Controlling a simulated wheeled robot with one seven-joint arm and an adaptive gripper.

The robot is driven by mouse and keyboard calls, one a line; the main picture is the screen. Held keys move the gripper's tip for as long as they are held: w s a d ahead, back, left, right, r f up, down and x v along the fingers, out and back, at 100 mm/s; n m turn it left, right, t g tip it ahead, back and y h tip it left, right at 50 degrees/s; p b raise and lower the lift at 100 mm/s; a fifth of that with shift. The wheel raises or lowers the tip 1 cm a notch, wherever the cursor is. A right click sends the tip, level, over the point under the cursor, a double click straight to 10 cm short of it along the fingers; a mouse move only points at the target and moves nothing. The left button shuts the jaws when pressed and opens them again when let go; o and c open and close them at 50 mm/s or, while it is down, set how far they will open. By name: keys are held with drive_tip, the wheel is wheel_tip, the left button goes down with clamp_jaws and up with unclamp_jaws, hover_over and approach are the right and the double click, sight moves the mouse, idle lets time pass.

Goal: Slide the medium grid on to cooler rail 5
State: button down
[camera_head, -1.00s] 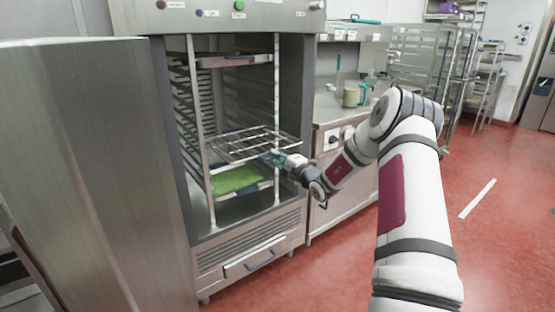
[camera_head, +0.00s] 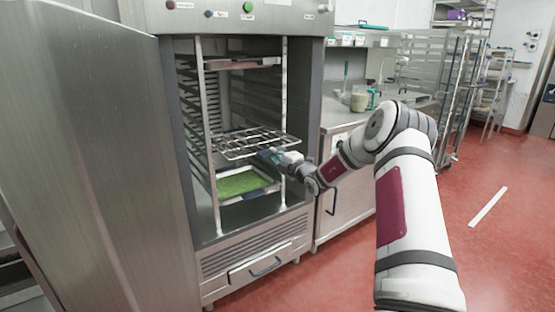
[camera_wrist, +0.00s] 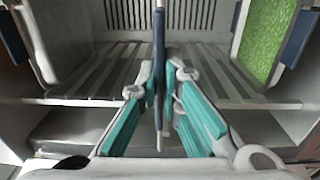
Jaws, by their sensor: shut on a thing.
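The medium grid (camera_head: 250,143), a silver wire rack, lies roughly level inside the open cooler, between its side rails (camera_head: 196,115). Its near edge still reaches the front opening. My gripper (camera_head: 274,157) is shut on the grid's near edge, right of its middle. In the wrist view, the teal fingers of my gripper (camera_wrist: 158,90) pinch the grid (camera_wrist: 159,60), which shows edge-on as a thin dark bar. I cannot tell which numbered rail the grid is on or whether it rests on one.
A tray with green contents (camera_head: 240,184) sits below the grid, and another tray (camera_head: 243,63) sits high above. The cooler's open door (camera_head: 100,150) stands at left. A counter (camera_head: 345,118) stands at right. Red floor is free at right.

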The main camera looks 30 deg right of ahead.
drive_tip(key=b, duration=0.2)
approach(252, 140)
drive_tip(key=shift+s+d+r, duration=0.15)
drive_tip(key=shift+s+r, duration=0.05)
drive_tip(key=shift+s, duration=0.3)
drive_tip(key=shift+w+b, duration=1.55)
drive_tip(key=shift+w, duration=1.5)
drive_tip(key=shift+w+b, duration=0.6)
drive_tip(key=shift+w, duration=1.65)
drive_tip(key=shift+w+f, duration=0.25)
drive_tip(key=shift+w, duration=0.05)
